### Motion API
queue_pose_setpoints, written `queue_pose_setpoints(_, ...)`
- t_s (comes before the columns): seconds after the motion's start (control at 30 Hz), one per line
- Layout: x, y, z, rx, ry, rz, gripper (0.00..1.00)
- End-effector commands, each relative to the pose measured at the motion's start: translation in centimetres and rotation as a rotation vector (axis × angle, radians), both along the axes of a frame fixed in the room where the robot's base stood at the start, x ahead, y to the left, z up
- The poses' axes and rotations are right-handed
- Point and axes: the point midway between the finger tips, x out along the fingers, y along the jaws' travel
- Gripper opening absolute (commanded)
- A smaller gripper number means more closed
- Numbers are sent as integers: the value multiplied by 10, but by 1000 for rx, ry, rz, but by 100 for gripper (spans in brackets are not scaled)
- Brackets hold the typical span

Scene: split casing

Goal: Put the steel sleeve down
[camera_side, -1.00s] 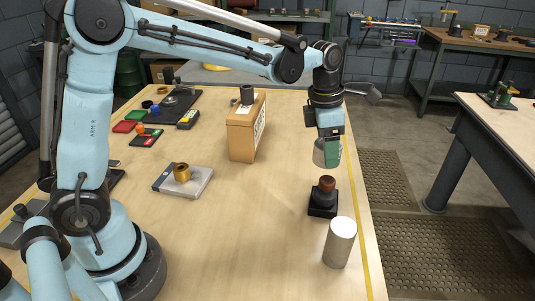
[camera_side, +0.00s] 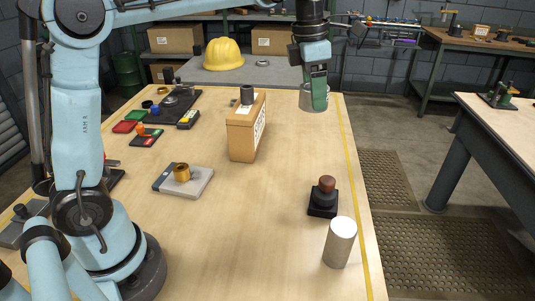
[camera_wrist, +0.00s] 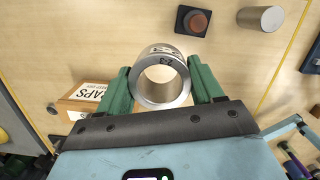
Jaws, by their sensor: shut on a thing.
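The steel sleeve is a short silver ring with dark markings on its outer wall. In the wrist view the sleeve (camera_wrist: 161,53) sits between the two green fingers of my gripper (camera_wrist: 162,85), which are shut on it from both sides. Bare table shows through its bore. In the side view my gripper (camera_side: 317,94) holds the sleeve (camera_side: 307,101) high, near the far right part of the table (camera_side: 250,240). One green finger hides part of the sleeve there.
A cardboard box (camera_side: 241,136) stands left of my gripper. A black base with a brown knob (camera_side: 326,187) and a silver cylinder (camera_side: 340,243) stand near the right edge. A grey plate (camera_side: 196,185) bears a brass piece (camera_side: 182,173). The front middle of the table is clear.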

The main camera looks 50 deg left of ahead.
Motion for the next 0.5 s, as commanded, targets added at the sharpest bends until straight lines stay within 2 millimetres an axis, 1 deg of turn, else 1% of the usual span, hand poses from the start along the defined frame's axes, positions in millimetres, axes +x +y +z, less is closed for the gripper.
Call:
queue_pose_setpoints(0.03,0,17,0,0,0,26,10)
queue_pose_setpoints(0.07,-1,26,0,1,1,39,10)
queue_pose_setpoints(0.17,-5,63,0,0,1,91,10)
queue_pose_setpoints(0.2,-7,79,0,0,1,113,10)
queue_pose_setpoints(0.27,-13,105,0,0,2,150,10)
queue_pose_setpoints(0.3,-18,123,0,0,2,178,10)
queue_pose_setpoints(0.37,-26,150,0,0,2,215,10)
queue_pose_setpoints(0.4,-33,167,0,1,2,241,10)
queue_pose_setpoints(0.47,-44,192,0,0,2,278,10)
queue_pose_setpoints(0.5,-52,208,0,0,2,302,10)
